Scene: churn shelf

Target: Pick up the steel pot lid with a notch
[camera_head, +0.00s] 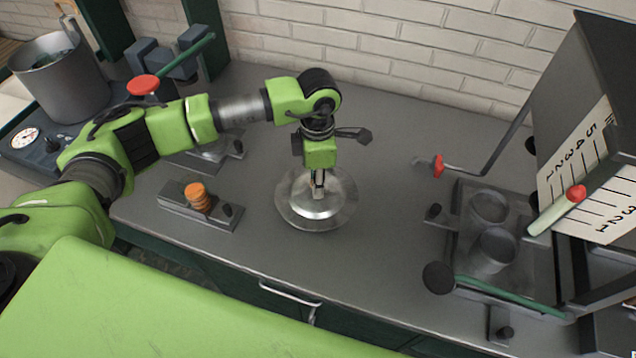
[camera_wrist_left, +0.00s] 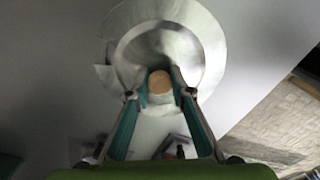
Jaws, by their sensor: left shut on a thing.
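The steel pot lid (camera_head: 338,207) is a round, shiny metal disc with a raised middle, over the grey counter at the centre of the head view. In the left wrist view the lid (camera_wrist_left: 209,50) fills the upper middle, with a notch at its left rim and a tan knob (camera_wrist_left: 160,82) at its centre. My left gripper (camera_head: 318,188) points down at the lid's middle. In the left wrist view its two fingers are closed on the knob from both sides. I cannot tell whether the lid touches the counter. My right gripper is not seen.
A metal plate with a stack of orange discs (camera_head: 197,196) sits left of the lid. A steel pot (camera_head: 60,85) stands at the far left. At the right are a tray with round wells (camera_head: 520,262) and a dark box with a numbered scale (camera_head: 585,165). Counter right of the lid is clear.

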